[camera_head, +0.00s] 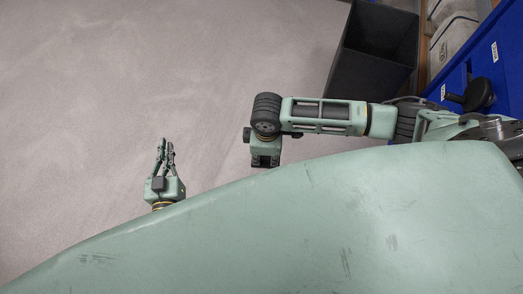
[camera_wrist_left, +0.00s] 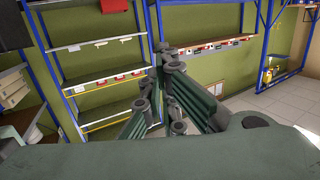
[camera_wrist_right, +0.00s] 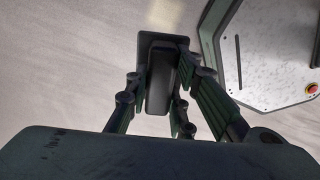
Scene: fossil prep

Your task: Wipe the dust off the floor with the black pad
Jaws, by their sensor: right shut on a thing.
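The black pad (camera_wrist_right: 147,45) is a dark plate with a thick upright handle (camera_wrist_right: 161,80). My right gripper (camera_wrist_right: 160,88) is shut on this handle, a finger on each side. The pad is over the grey floor (camera_wrist_right: 60,60); I cannot tell if it touches. In the head view the pad is hidden behind my body. The floor (camera_head: 120,80) shows faint pale, mottled streaks that look like dust, with no clear edge. My left gripper (camera_head: 166,142) is empty, its fingertips close together; the left wrist view (camera_wrist_left: 167,62) shows the fingers converging.
A black open bin (camera_head: 372,50) stands at the upper right, beside a blue unit (camera_head: 505,60). Blue-framed shelves (camera_wrist_left: 100,70) line a green wall in the left wrist view. The floor left of my arms is clear.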

